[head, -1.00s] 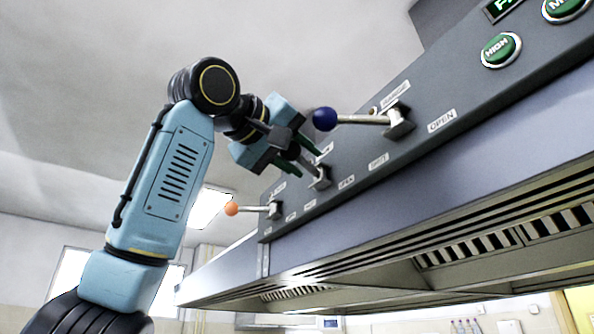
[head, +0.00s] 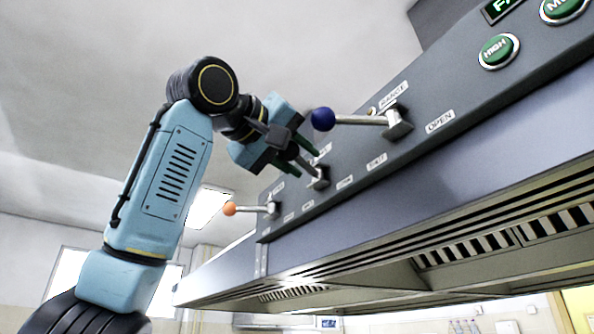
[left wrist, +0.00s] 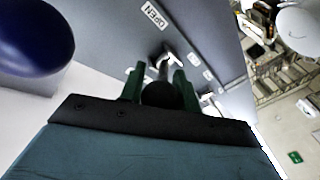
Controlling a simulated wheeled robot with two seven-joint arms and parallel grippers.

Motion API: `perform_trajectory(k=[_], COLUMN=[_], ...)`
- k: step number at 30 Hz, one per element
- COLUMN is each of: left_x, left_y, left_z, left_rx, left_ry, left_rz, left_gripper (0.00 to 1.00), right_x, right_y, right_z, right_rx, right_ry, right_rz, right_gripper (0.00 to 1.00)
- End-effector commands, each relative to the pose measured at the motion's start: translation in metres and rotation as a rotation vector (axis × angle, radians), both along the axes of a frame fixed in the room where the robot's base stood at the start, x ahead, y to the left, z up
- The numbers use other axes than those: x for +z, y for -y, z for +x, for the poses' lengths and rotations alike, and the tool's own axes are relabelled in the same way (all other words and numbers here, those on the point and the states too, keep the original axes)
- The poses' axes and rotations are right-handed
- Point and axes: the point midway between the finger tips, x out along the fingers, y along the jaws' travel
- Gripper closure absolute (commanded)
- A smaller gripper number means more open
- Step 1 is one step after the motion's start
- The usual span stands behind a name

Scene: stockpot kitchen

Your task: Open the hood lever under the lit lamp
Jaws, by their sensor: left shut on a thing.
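The grey hood panel carries three levers. The middle lever (head: 320,180) has a dark ball knob, which shows between my fingers in the left wrist view (left wrist: 160,95). My left gripper (head: 297,160) is shut on that knob, with one green finger on each side. The lever with a blue ball (head: 323,119) is nearer, to the right, under a RANGE label. The lever with an orange ball (head: 230,209) is farther, to the left. A small brownish lamp (head: 372,110) sits by the RANGE label. The middle lever's lamp is hidden, and I cannot tell which lamp is lit. My right gripper is out of view.
The blue ball also shows close by at the upper left of the left wrist view (left wrist: 35,38). OPEN (head: 440,121) and SHUT (head: 376,161) labels line the panel. A green HIGH button (head: 497,51) is at upper right. Vent slots run below. The space left of the panel is free.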

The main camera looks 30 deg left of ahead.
Motion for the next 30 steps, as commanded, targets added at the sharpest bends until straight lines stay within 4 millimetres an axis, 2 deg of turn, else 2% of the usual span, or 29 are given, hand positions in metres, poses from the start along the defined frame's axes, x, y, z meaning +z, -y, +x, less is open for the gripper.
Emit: perform_trajectory(k=[12,13,17,26,30], left_x=[-0.003,-0.003,-0.002,-0.001,-0.002], left_y=[0.004,0.004,0.003,0.001,-0.001], left_z=[0.001,0.001,0.001,-0.002,-0.016], left_rx=[-0.006,-0.007,-0.005,-0.002,-0.002], left_ry=[-0.010,-0.009,-0.007,-0.002,0.000], left_rz=[0.005,0.005,0.004,0.001,0.001], left_gripper=[1.00,0.64,0.48,0.48,0.48], right_x=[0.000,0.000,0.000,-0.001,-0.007], right_y=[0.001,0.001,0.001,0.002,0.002], right_z=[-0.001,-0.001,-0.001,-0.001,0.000], right_rx=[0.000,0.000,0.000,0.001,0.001], right_ry=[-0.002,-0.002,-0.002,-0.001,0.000], right_rz=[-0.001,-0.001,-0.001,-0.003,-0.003], right_gripper=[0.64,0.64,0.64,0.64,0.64])
